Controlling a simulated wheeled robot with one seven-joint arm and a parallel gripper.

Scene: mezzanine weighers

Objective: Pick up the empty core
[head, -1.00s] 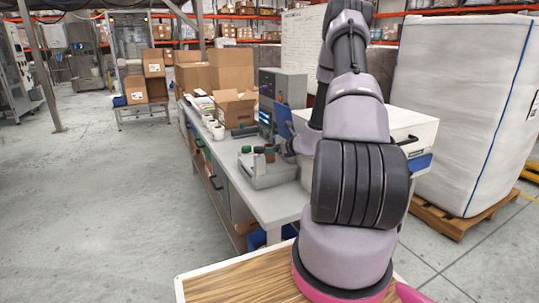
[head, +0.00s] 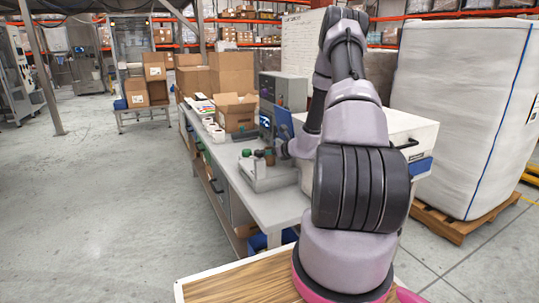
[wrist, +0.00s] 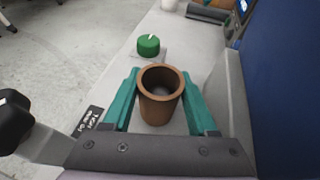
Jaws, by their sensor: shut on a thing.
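The empty core is a brown, open-topped tube (wrist: 160,103), upright between the two teal fingers of my gripper (wrist: 160,84) in the wrist view. The fingers are shut on its sides, and I look down into its hollow middle. In the head view the core shows small and brown (head: 269,157) over the grey scale on the bench, with my gripper (head: 274,153) beside it, partly hidden by my arm. I cannot tell whether its base touches the surface below.
A green knob (wrist: 148,45) stands just beyond the core. A black knob (wrist: 14,112) is at the left and a blue panel (wrist: 285,70) at the right. On the bench (head: 232,173) are white rolls (head: 216,132) and an open carton (head: 236,112). The floor at left is clear.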

